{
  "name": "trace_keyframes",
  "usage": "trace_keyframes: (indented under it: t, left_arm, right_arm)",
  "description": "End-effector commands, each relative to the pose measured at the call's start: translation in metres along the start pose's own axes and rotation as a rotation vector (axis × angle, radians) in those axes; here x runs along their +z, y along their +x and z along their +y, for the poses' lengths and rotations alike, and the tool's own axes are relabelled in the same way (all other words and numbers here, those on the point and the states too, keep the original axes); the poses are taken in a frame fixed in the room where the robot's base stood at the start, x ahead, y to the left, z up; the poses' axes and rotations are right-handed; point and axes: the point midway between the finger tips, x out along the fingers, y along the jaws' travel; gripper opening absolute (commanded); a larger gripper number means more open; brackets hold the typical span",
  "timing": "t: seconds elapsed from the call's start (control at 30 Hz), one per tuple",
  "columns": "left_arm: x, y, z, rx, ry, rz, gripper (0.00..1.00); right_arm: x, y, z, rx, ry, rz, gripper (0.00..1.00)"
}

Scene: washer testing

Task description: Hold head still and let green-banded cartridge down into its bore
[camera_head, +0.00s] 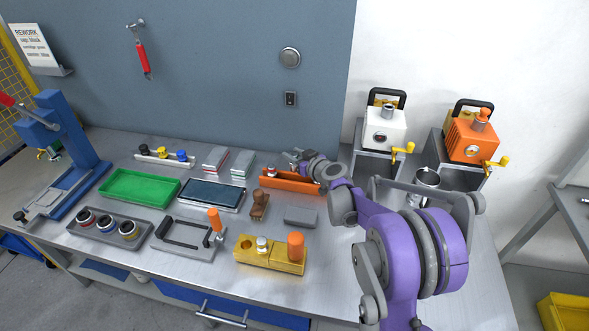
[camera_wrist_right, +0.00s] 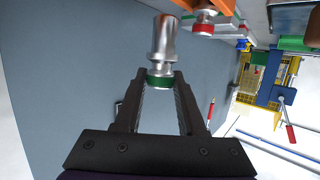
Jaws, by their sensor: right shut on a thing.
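The bore for the green-banded cartridge cannot be made out. My left gripper is not in view.
A wooden-handled stamp (camera_head: 259,205) and a grey block (camera_head: 300,216) lie in front of the orange block. A yellow block (camera_head: 250,256), a green tray (camera_head: 138,187) and a dark-topped tray (camera_head: 212,194) share the table. White (camera_head: 386,130) and orange (camera_head: 472,139) cranked machines stand at right.

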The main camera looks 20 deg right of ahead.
Motion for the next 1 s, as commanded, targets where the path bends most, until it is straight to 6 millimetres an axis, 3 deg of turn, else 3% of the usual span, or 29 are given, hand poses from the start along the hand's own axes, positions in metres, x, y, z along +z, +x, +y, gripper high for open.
trace_keyframes:
  t: [0.03, 0.47, 0.9, 0.93, 1.0]
  left_arm:
    - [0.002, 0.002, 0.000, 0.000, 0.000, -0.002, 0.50]
    - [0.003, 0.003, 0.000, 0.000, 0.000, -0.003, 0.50]
    - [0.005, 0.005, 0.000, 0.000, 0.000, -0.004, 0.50]
    - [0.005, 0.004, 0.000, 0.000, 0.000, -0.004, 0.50]
    - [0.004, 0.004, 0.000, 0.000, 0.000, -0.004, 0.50]
  right_arm:
    - [0.011, 0.001, 0.001, 0.001, 0.000, -0.001, 0.00]
    - [0.058, 0.014, 0.001, 0.001, 0.000, 0.000, 0.00]
    - [0.066, 0.016, 0.001, 0.001, 0.000, -0.001, 0.00]
    - [0.065, 0.016, 0.001, 0.001, 0.000, -0.001, 0.43]
    - [0.065, 0.016, 0.001, 0.001, 0.000, -0.001, 0.55]
